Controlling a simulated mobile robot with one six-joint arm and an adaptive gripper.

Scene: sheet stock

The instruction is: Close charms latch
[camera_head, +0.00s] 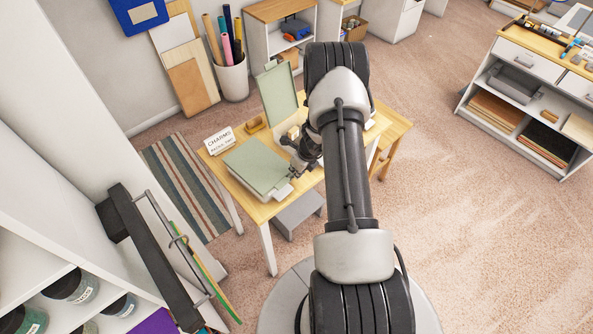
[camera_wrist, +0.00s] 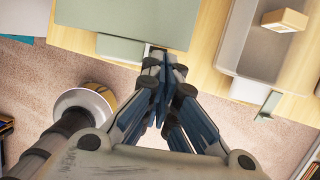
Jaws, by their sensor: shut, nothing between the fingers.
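A flat green case (camera_head: 258,165) lies with its lid down on the wooden table, beside a white sign (camera_head: 219,142) reading CHARMS. In the wrist view its green lid (camera_wrist: 125,18) fills the upper left, with a pale green tab (camera_wrist: 120,45) at the front edge. My gripper (camera_head: 296,166) is at that front edge. In the wrist view my gripper (camera_wrist: 166,62) is shut and empty, its tips close to the right end of the tab. The latch itself is largely hidden behind the fingers, so I cannot tell its position.
A second case stands with its lid (camera_head: 278,95) raised. Its open tray (camera_wrist: 237,40) holds a small tan box (camera_wrist: 285,20), and a pale latch piece (camera_wrist: 268,106) sticks out in front. A grey step (camera_head: 298,211) is below the table (camera_head: 250,206). Carpet at right is clear.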

